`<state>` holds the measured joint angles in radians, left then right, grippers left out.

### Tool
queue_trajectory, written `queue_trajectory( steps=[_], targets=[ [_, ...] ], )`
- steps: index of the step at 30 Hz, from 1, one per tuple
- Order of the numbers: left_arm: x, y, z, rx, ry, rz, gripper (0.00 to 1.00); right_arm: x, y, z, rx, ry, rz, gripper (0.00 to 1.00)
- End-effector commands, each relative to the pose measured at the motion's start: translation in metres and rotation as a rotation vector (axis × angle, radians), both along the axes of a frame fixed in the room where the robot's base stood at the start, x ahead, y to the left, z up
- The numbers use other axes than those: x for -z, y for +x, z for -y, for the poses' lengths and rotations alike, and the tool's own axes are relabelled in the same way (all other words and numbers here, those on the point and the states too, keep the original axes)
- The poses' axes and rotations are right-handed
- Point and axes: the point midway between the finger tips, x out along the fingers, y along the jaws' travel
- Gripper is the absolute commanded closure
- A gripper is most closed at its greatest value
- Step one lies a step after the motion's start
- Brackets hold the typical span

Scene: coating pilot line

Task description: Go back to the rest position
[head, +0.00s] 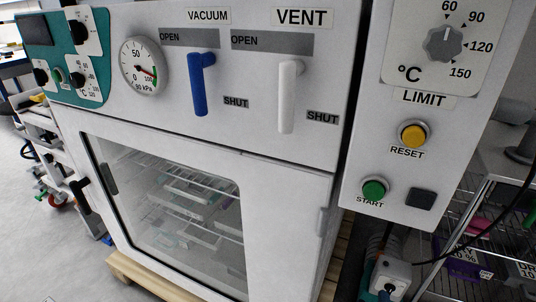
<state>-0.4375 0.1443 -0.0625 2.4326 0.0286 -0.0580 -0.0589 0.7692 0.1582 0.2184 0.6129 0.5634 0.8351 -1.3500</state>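Neither of my grippers shows in the head view. The white vacuum oven (290,170) fills the middle of the view, with its windowed door (170,215) closed. The blue vacuum handle (198,85) and the white vent handle (288,97) both hang downward, beside their SHUT labels. The round gauge (144,66) has its needle toward the lower right.
Trays (190,205) sit on wire racks behind the door glass. A control box at right carries a limit dial (443,44), a yellow reset button (412,135) and a green start button (374,190). A wire shelf (490,215) stands at right; open floor (40,240) shows at left.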

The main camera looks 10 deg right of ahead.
Motion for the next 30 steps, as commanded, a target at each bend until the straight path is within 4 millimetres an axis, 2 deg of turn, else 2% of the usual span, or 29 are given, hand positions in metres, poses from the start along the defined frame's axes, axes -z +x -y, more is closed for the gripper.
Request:
queue_trajectory(
  steps=[3,6,9,12,16,20,30],
  targets=[
    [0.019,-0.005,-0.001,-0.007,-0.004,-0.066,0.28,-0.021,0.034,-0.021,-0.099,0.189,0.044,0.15],
    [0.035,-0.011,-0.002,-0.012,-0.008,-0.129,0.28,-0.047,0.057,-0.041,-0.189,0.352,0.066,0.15],
    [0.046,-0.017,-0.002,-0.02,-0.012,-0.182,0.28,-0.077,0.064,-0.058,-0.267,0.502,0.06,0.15],
    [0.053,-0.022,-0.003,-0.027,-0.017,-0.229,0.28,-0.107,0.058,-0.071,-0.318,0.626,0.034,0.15],
    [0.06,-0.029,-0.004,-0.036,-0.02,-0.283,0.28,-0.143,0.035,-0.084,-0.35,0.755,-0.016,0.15],
    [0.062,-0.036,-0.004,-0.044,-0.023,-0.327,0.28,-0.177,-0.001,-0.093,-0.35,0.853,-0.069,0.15],
    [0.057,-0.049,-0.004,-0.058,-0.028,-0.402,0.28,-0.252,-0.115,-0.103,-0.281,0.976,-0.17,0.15]
  ],
)
